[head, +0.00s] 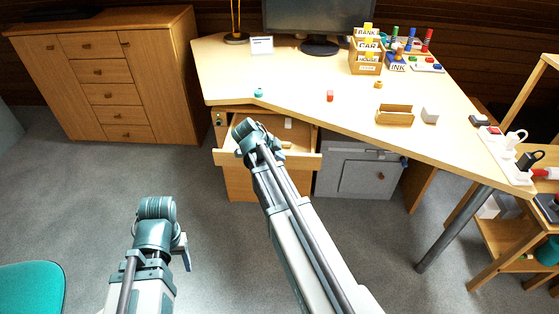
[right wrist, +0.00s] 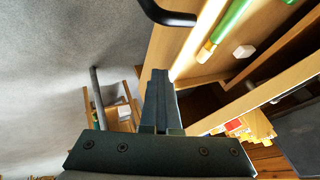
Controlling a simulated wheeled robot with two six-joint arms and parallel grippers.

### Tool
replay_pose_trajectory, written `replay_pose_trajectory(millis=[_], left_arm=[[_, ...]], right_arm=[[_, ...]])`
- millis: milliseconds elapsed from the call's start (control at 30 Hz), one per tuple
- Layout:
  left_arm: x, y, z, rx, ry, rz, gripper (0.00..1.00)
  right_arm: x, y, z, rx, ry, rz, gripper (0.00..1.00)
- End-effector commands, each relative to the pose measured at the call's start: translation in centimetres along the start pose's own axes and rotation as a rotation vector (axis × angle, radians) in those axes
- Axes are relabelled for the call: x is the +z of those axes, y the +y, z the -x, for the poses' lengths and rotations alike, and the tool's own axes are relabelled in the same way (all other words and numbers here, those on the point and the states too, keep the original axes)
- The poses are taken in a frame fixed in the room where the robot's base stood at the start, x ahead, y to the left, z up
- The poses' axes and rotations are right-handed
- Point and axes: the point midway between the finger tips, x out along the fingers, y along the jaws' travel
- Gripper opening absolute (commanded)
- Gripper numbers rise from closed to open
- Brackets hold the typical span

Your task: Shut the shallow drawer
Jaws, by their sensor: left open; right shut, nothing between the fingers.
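The shallow drawer (head: 305,160) is a light wood drawer under the desk's left part, and it stands pulled out. In the right wrist view its wooden front and inside (right wrist: 205,68) show at the upper right, with a black bar handle (right wrist: 168,14) at the top. My right gripper (right wrist: 157,78) is shut and empty, close beside the drawer front; I cannot tell whether it touches. In the head view my right wrist covers its fingers and part of the drawer. My left gripper (head: 183,250) is open and empty, low over the floor, away from the drawer.
Inside the drawer lie a green stick-like item (right wrist: 228,25) and a white block (right wrist: 244,51). The desk (head: 300,82) overhangs above, bearing small items. A grey cabinet (head: 355,170) stands right of the drawer. A wooden cabinet (head: 105,75) is at the left; the floor between is clear.

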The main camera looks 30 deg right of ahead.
Motion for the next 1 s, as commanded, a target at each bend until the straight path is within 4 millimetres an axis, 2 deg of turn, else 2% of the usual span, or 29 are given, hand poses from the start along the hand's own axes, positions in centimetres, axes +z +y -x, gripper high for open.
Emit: replay_pose_trajectory(millis=[33,200,500,700,1000], left_arm=[[0.0,0.0,0.0,0.0,0.0,0.0,0.6],[0.0,0.0,0.0,0.0,0.0,0.0,0.6],[0.0,0.0,0.0,0.0,0.0,0.0,0.6],[0.0,0.0,0.0,0.0,0.0,0.0,0.6],[0.0,0.0,0.0,0.0,0.0,0.0,0.6]], right_arm=[[0.1,-1.4,-0.7,0.0,0.001,-0.002,0.0],[0.2,-5.0,-2.6,0.0,0.001,-0.002,0.0],[0.1,-10.6,-5.6,0.0,0.0,-0.001,0.0],[0.1,-12.9,-6.8,0.0,0.0,0.0,0.0],[0.1,-14.1,-7.5,-0.001,0.0,0.001,0.0]])
